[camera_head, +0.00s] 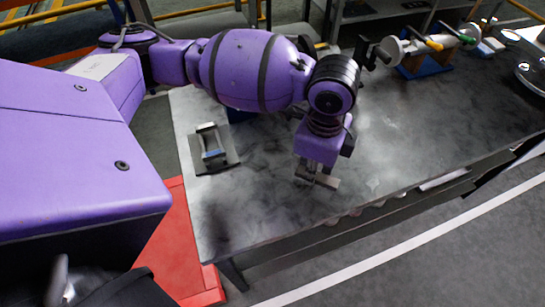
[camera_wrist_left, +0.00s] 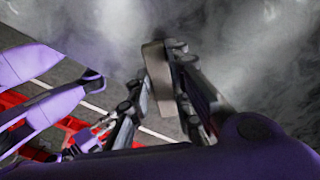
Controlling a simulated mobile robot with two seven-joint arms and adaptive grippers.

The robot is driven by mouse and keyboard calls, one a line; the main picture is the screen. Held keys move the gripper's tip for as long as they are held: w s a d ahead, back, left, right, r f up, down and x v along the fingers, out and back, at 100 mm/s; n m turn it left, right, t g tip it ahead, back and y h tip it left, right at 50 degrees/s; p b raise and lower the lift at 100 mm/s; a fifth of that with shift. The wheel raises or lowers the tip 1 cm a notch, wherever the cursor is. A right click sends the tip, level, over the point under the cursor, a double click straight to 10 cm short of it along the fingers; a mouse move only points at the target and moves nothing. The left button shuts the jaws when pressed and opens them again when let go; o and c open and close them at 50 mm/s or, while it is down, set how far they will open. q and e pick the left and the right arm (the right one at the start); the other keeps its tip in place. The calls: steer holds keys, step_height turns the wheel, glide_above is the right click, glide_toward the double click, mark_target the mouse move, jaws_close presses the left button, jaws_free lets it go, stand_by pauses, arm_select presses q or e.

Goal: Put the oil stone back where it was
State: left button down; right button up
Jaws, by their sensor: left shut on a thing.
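The oil stone, a small tan-grey block (camera_head: 328,182), is held in my left gripper (camera_head: 316,174), near the front edge of the grey table. In the left wrist view the oil stone (camera_wrist_left: 157,82) sits between the two dark fingers of the left gripper (camera_wrist_left: 162,66), which is shut on it. The gripper points down; I cannot tell whether the stone touches the tabletop. My right gripper is not in view.
On the grey table (camera_head: 270,205), a dark plate (camera_head: 226,158) carries a small metal holder with a blue part (camera_head: 213,154). A cylindrical assembly with green and yellow handles (camera_head: 428,44) stands at the back right. A red platform (camera_head: 180,250) lies beside the table. The middle right tabletop is clear.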

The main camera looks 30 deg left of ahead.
arm_select(q)
steer(key=shift+w+a+f, duration=0.35)
steer(key=shift+a+f, duration=0.2)
steer(key=shift+f, duration=0.2)
steer(key=f, duration=0.2)
steer(key=a+f, duration=0.1)
steer(key=shift+w+f+b, duration=0.25)
steer(key=shift+f+b, duration=0.1)
steer(key=shift+f, duration=0.05)
steer(key=shift+w+f, duration=0.1)
steer(key=shift+f, duration=0.05)
steer(key=shift+f, duration=0.1)
steer(key=c, duration=1.6)
jaws_free()
step_height(320, 180, up, 12)
steer(key=shift+r+p, duration=0.15)
steer(key=shift+p, duration=0.6)
